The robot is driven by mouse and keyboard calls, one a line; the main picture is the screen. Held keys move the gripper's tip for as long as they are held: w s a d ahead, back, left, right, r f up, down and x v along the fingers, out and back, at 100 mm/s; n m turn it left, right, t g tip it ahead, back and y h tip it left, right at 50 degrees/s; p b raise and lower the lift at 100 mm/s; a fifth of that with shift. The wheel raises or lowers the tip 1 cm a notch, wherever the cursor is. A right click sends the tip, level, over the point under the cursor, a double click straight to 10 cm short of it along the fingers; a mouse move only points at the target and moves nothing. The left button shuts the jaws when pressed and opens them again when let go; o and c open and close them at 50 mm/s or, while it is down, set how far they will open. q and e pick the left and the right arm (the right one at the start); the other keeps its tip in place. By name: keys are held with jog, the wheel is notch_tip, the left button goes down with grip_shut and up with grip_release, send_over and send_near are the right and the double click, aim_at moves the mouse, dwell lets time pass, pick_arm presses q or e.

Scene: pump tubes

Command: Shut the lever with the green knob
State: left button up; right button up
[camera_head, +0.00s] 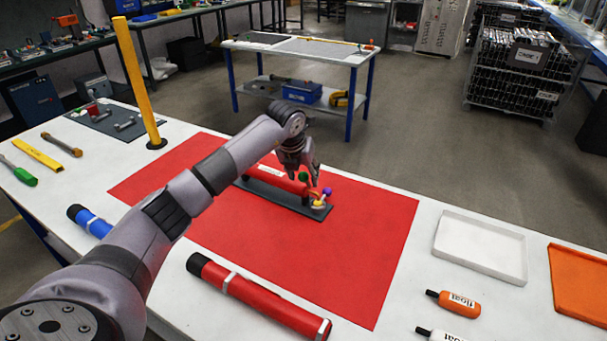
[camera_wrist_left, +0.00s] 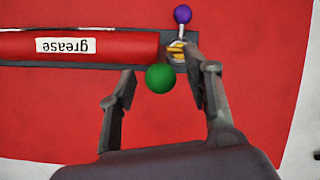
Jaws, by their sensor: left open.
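A red tube (camera_head: 283,181) lies in a dark holder (camera_head: 260,190) on the red mat. In the left wrist view the tube (camera_wrist_left: 120,46) has a "grease" label. The green knob (camera_head: 303,176) is a ball at the tube's right end; it also shows in the left wrist view (camera_wrist_left: 160,78). A purple knob (camera_head: 327,191) sits beyond a yellow-and-metal fitting (camera_wrist_left: 176,51). My left gripper (camera_head: 301,168) is open above this end. In the wrist view its fingers stand apart on either side of the green knob. I cannot tell if they touch it. My right gripper is not in view.
A loose red tube (camera_head: 260,295) lies on the near mat edge, with a blue tube (camera_head: 88,222) at left. A yellow post (camera_head: 138,85) stands at the back left. White (camera_head: 480,248) and orange (camera_head: 578,285) trays lie right. The mat's right part is clear.

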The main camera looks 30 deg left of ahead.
pick_arm(q)
jog(key=shift+w+f, duration=0.2)
jog(key=shift+f, duration=0.35)
grip_shut()
dwell(0.6)
